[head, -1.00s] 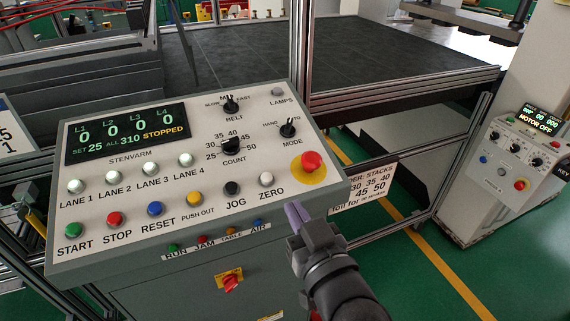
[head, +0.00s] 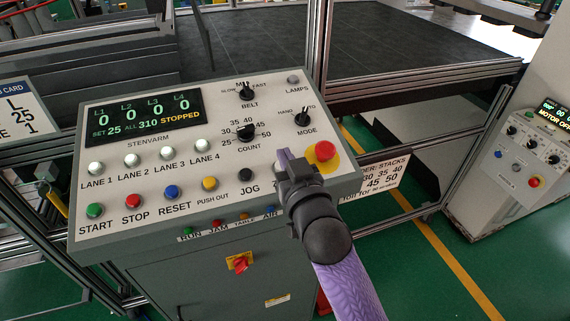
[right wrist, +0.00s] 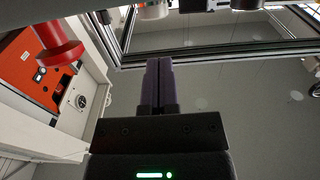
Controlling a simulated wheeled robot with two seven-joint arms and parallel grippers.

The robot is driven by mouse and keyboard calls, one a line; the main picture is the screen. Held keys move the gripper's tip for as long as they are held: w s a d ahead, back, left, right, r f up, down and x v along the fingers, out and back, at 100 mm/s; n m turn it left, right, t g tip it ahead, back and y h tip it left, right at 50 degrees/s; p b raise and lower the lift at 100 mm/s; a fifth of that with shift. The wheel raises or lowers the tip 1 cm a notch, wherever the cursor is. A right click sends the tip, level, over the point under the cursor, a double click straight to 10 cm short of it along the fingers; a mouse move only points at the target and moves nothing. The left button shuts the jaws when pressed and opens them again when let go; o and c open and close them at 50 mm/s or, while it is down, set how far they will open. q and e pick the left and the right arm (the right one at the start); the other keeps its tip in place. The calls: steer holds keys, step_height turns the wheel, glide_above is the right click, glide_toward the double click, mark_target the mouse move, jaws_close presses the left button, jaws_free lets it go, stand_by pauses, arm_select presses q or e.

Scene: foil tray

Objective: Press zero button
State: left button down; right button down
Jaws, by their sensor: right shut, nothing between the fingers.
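The sloped control panel (head: 110,220) fills the middle of the head view. Its display (head: 148,115) reads 0 in each lane, SET 25, ALL 310 and STOPPED. My right gripper (head: 285,155) is shut and empty, with purple fingers, over the panel's right part. It covers the ZERO label, and only a pale sliver of the zero button (head: 278,168) shows at its left edge. I cannot tell whether the fingers touch the button. The shut fingers also show in the right wrist view (right wrist: 158,85). My left gripper is not in view.
The black JOG button (head: 246,175) is left of the gripper. The red mushroom button (head: 325,151) on its yellow disc is close on the right. The MODE knob (head: 303,118) is above. A red knob (right wrist: 55,42) stands left of the fingers in the wrist view.

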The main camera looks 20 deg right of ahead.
steer(key=shift+w+f, duration=0.25)
steer(key=shift+f, duration=1.05)
